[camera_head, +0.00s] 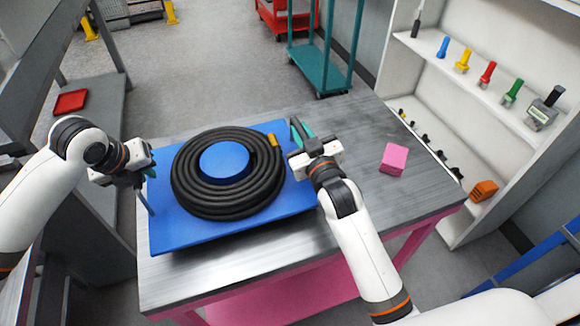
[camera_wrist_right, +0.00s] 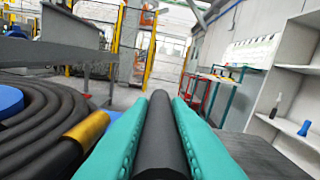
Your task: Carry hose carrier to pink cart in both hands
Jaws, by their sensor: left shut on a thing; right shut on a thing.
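The hose carrier (camera_head: 170,226) is a blue tray with a central blue hub and a coiled black hose (camera_head: 195,195) with a brass-coloured end. It lies over the grey top of the pink cart (camera_head: 290,295); I cannot tell whether it touches the top. My left gripper (camera_head: 143,186) is shut at the tray's left side, its grip partly hidden. My right gripper (camera_head: 301,132) is at the right side. In the right wrist view its teal fingers (camera_wrist_right: 162,135) are shut around a dark round bar (camera_wrist_right: 160,130), the carrier's handle, beside the coil.
A pink block (camera_head: 394,158) sits on the cart top to the right of my right gripper. A white shelf (camera_head: 470,85) with coloured tools stands at right. A teal cart (camera_head: 322,60) and a red cart (camera_head: 285,18) stand behind. A red tray (camera_head: 71,101) lies on a grey bench at left.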

